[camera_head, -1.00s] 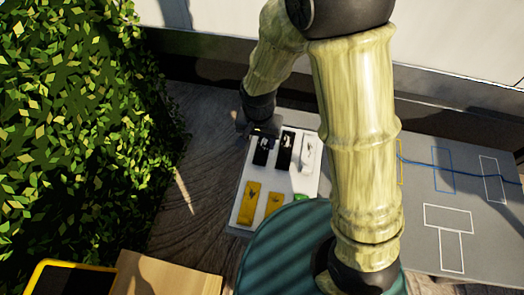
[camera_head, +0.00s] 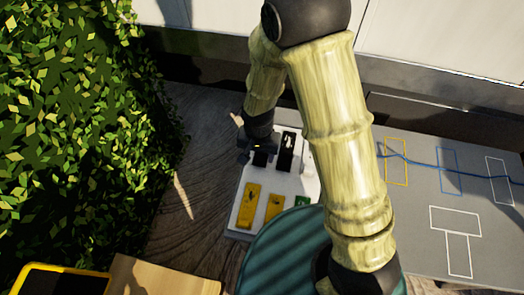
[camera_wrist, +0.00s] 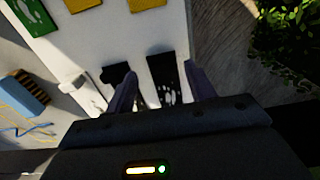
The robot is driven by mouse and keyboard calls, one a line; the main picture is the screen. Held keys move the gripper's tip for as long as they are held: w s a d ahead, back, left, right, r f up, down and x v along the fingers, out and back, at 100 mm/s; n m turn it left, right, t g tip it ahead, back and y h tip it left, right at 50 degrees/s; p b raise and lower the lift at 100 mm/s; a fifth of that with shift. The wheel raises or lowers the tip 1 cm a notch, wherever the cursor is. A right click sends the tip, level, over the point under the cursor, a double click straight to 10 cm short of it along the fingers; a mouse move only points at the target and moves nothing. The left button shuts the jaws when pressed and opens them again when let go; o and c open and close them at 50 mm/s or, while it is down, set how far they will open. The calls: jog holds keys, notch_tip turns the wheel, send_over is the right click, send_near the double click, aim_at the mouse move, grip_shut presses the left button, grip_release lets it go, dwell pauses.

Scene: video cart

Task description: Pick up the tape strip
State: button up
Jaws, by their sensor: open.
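A white board (camera_head: 284,181) lies on the grey surface and holds flat pieces in two rows. I cannot tell for sure which piece is the tape strip. A black strip (camera_head: 260,159) with white marks is at the back left of the board. It also shows in the wrist view (camera_wrist: 162,78), lying between my two fingers. My gripper (camera_wrist: 158,72) is open and empty above this strip; I cannot tell whether the fingers touch it. In the head view my gripper covers the strip's far end.
Beside the strip are another black piece (camera_head: 287,150) and a pale piece (camera_head: 307,161). Two yellow pieces (camera_head: 248,204) and a green piece (camera_head: 302,201) form the front row. A striped blue block (camera_wrist: 25,94) is off the board. A leafy hedge (camera_head: 80,130) stands left.

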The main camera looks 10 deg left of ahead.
aim_at(259, 160)
notch_tip(259, 160, down, 3)
jog(key=shift+f+b, duration=0.1)
jog(key=shift+b, duration=0.3)
jog(key=c, duration=1)
